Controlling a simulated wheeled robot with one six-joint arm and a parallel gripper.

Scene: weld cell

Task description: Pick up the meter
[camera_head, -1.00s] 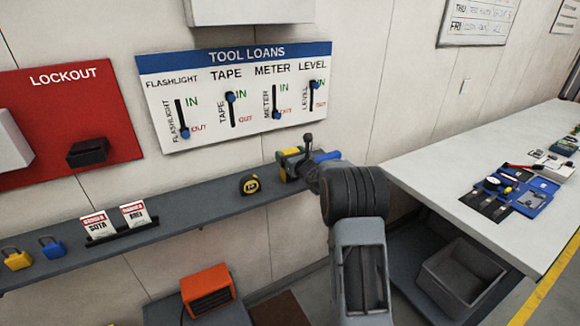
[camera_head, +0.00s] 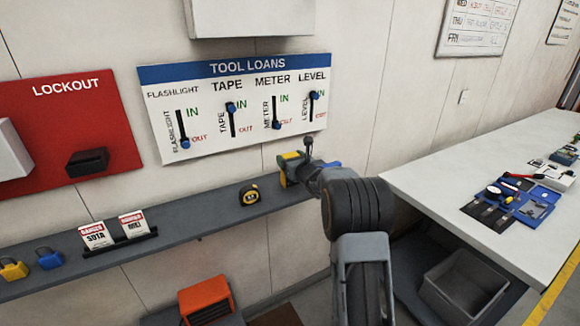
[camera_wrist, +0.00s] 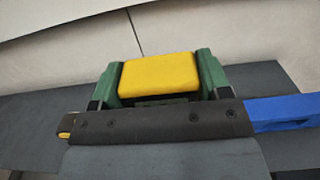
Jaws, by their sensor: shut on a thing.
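The meter (camera_wrist: 160,74) is a yellow block in the wrist view, held between the two green fingers of my gripper (camera_wrist: 158,85). A dark bar with screws, part of my gripper, hides its near side. In the head view the meter (camera_head: 291,156) shows as a small yellow patch between my green fingers (camera_head: 288,170), at the right part of the wall shelf. My gripper is shut on it. I cannot tell whether its underside is clear of the shelf.
The grey shelf (camera_head: 200,220) holds a tape measure (camera_head: 249,195) left of my gripper and a blue level (camera_wrist: 285,110) close on its right. The tool loans board (camera_head: 235,105) hangs above. A white workbench (camera_head: 430,185) stands at right.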

